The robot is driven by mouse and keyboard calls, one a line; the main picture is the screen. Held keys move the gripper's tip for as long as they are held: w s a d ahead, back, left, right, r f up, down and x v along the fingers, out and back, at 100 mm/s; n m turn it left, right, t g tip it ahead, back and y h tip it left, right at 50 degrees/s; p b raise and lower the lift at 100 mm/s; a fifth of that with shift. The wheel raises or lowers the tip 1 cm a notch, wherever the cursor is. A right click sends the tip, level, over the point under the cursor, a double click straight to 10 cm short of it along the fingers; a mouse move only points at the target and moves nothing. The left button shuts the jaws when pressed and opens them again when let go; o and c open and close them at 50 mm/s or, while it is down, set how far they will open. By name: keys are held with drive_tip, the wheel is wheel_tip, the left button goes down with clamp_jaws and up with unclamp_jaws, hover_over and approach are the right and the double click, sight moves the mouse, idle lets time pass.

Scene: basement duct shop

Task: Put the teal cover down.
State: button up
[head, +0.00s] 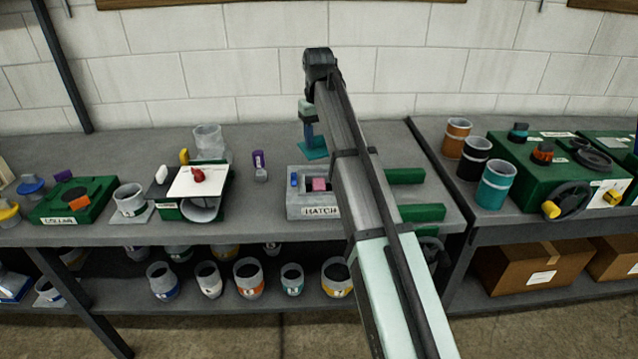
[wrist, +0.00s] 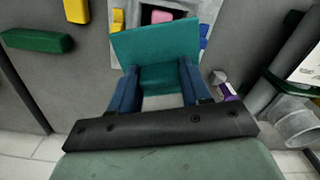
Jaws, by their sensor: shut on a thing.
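The teal cover (head: 316,154) is a flat square plate held below my gripper (head: 309,136), above the back of the bench. In the wrist view the teal cover (wrist: 150,42) sits between the two blue fingers of my gripper (wrist: 158,72), which are shut on it. The part they grip is mostly hidden behind the plate. The grey box labelled HATCH (head: 313,212) stands nearer the front edge, with a pink block (head: 319,184) in its opening and a blue piece (head: 294,180) at its left. My arm hides the box's right side. In the wrist view the cover overlaps part of the box.
A white plate with a red knob (head: 197,181) and a purple-topped item (head: 260,163) stand left of the box. Green blocks (head: 405,176) lie right of my arm. A green machine (head: 545,175) and several cups stand on the right bench. Bare bench shows around the purple-topped item.

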drive_tip(key=m, duration=0.5)
drive_tip(key=shift+s+m, duration=0.2)
drive_tip(key=shift+m, duration=0.2)
drive_tip(key=m, duration=0.5)
drive_tip(key=shift+s, duration=0.1)
drive_tip(key=m, duration=0.6)
drive_tip(key=shift+s, duration=0.1)
drive_tip(key=m, duration=0.5)
drive_tip(key=shift+f, duration=5)
drive_tip(key=shift+f, duration=0.4)
drive_tip(key=o, duration=1.2)
drive_tip(key=shift+r, duration=0.1)
